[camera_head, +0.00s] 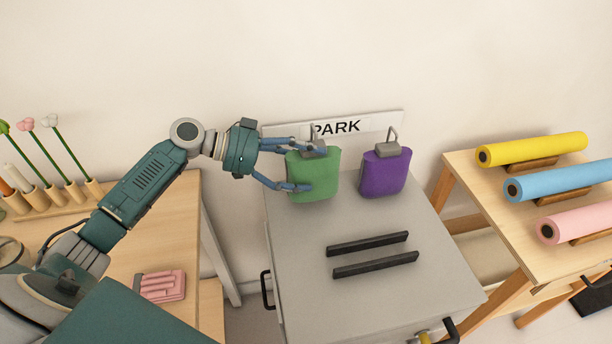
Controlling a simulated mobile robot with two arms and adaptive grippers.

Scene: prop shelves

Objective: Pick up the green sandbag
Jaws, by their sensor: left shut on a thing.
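The green sandbag (316,176) stands upright at the back left of a grey cart top (300,230). It has a grey block and a handle at its top. My left gripper (309,167) reaches in from the left and is shut on the green sandbag, with one finger near its top and the other against its lower front. I cannot tell whether the sandbag touches the cart top. A purple sandbag (383,174) with a grey top and handle stands to its right, apart from it. My right gripper is not in view.
A PARK sign (370,125) stands behind the sandbags. Two black bars (375,265) lie on the cart top. A right table holds yellow (535,149), blue (560,182) and pink (578,222) rolls. The left table holds flowers (50,122) and a pink bundle (160,286).

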